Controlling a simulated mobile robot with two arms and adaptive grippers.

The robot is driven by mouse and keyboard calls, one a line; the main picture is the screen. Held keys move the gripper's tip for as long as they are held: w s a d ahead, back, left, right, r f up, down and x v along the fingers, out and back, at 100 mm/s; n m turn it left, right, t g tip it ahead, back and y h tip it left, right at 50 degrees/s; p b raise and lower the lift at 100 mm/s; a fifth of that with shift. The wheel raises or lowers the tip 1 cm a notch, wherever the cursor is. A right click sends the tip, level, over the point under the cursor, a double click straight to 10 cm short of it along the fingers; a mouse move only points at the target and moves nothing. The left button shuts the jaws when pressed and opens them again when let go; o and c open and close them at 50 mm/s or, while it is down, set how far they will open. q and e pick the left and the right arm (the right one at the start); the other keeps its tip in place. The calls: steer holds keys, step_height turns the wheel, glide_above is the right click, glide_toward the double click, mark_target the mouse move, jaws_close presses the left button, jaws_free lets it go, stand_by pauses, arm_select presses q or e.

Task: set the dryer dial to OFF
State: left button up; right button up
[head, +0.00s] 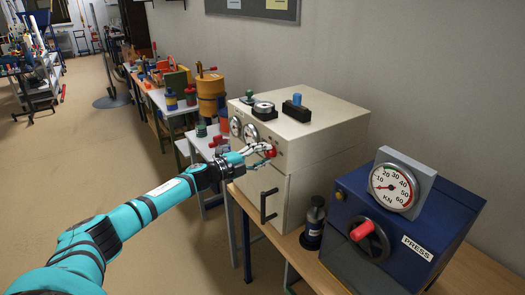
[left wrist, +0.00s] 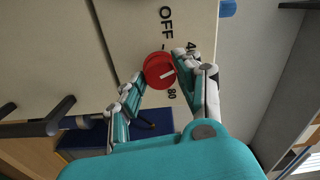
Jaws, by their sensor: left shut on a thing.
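The red dial (left wrist: 158,70) is on the cream front panel of the dryer (head: 300,140). In the head view the dial (head: 271,152) shows at the fingertips. In the left wrist view the OFF label (left wrist: 166,22) is above the dial, with a 40 mark to its right and an 80 mark (left wrist: 172,94) below. The white line on the dial lies to the right, between 40 and 80, away from OFF. My left gripper (head: 262,152) has its fingers on both sides of the dial and is shut on it. My right gripper is not in view.
The dryer's black handle (head: 267,206) sticks out below the dial. A blue press (head: 400,220) with a gauge and a dark bottle (head: 313,222) stand to the right. Benches with colourful items line the wall behind. The floor at left is open.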

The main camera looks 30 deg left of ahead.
arm_select(q)
steer(key=n+p, duration=0.3)
steer(key=n, duration=0.3)
steer(key=shift+r, duration=0.1)
steer(key=shift+n+p, duration=0.75)
steer(key=shift+n, duration=1.65)
steer(key=shift+f, duration=0.2)
steer(key=o, duration=1.1)
steer(key=shift+a, duration=0.1)
steer(key=shift+o, duration=0.2)
steer(key=shift+s, duration=0.1)
steer(key=v, duration=1.2)
